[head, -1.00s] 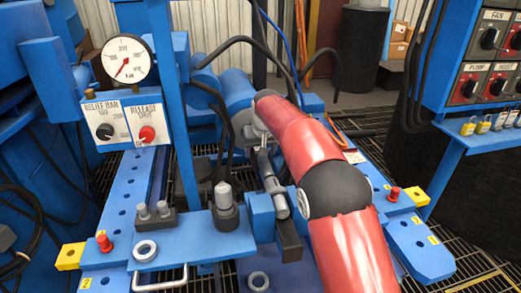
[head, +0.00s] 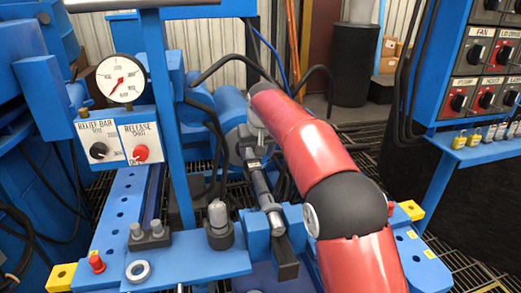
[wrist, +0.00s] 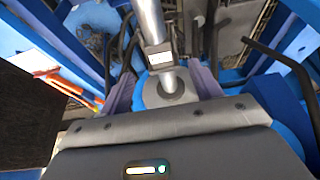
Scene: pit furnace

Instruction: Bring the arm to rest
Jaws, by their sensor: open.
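My gripper (wrist: 164,82) shows in the wrist view with its two grey-purple fingers apart. A silver rod (wrist: 150,22) with a white-marked collar (wrist: 159,58) lies in line with the gap between them. I cannot tell how near the fingers are to it, and no grip on it shows. In the head view my red arm (head: 318,150), with its black elbow, reaches forward over the blue bench. The gripper itself is hidden there by the arm. The silver rod (head: 265,195) also shows left of the arm, sloping down to a dark block.
A gauge (head: 121,78) stands above a control box (head: 120,142) at left. A blue switch panel (head: 480,75) with padlocks below it stands at right. Black hoses (head: 230,60) arch behind the arm. A dark bin (head: 352,70) stands at the back. Grating floor shows between.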

